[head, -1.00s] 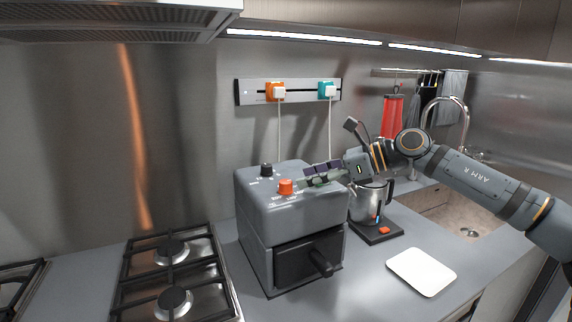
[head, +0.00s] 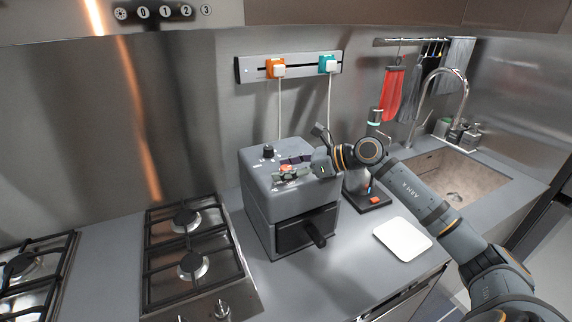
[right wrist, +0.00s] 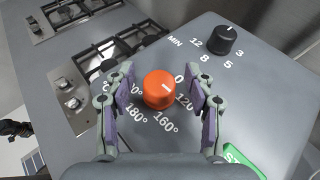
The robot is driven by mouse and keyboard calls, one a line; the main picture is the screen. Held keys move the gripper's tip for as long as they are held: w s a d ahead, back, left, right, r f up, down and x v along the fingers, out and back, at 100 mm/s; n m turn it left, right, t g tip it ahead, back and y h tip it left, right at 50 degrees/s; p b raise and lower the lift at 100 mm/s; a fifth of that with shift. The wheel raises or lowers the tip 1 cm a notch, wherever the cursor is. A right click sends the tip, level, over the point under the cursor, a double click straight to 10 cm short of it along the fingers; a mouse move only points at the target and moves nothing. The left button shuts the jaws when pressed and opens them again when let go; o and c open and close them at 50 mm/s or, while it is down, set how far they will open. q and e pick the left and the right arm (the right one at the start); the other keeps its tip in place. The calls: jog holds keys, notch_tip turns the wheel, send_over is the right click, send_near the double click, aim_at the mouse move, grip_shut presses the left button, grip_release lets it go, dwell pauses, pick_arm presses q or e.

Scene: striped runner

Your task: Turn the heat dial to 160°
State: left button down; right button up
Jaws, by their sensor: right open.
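The orange heat dial (right wrist: 160,90) sits on top of the grey fryer (head: 258,205). Its white mark points toward the 0 in the right wrist view. The 160° label lies below the dial, 180° to its lower left; nearby labels are partly hidden by the fingers. My right gripper (head: 284,172) is open, with one finger on each side of the dial; gaps show between the fingers and the dial. In the head view the fingers partly cover the dial. My left gripper is not in view.
A black minute dial (right wrist: 224,40) stands on the same top, behind the orange one. A green button (right wrist: 238,160) is at its edge. The hob (head: 190,245) is left of the fryer. A white board (head: 402,239) lies right, before the sink (head: 455,178).

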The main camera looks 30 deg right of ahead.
jog(key=shift+s, duration=0.1)
jog(key=shift+c, duration=0.4)
grip_shut()
jog(key=shift+f+m+t+h+b, duration=0.2)
jog(key=shift+m+t+h+b, duration=0.6)
jog(key=shift+m+h+b, duration=0.25)
jog(key=shift+a+m+t+h+b, duration=0.1)
jog(key=shift+m+t+h+b, duration=0.5)
jog(key=shift+m+h+b, duration=0.35)
jog(key=shift+r+m+h, duration=0.2)
jog(key=shift+m+h, duration=0.4)
jog(key=shift+m+t+h, duration=0.4)
jog(key=shift+m+h, duration=0.1)
jog(key=shift+h, duration=0.1)
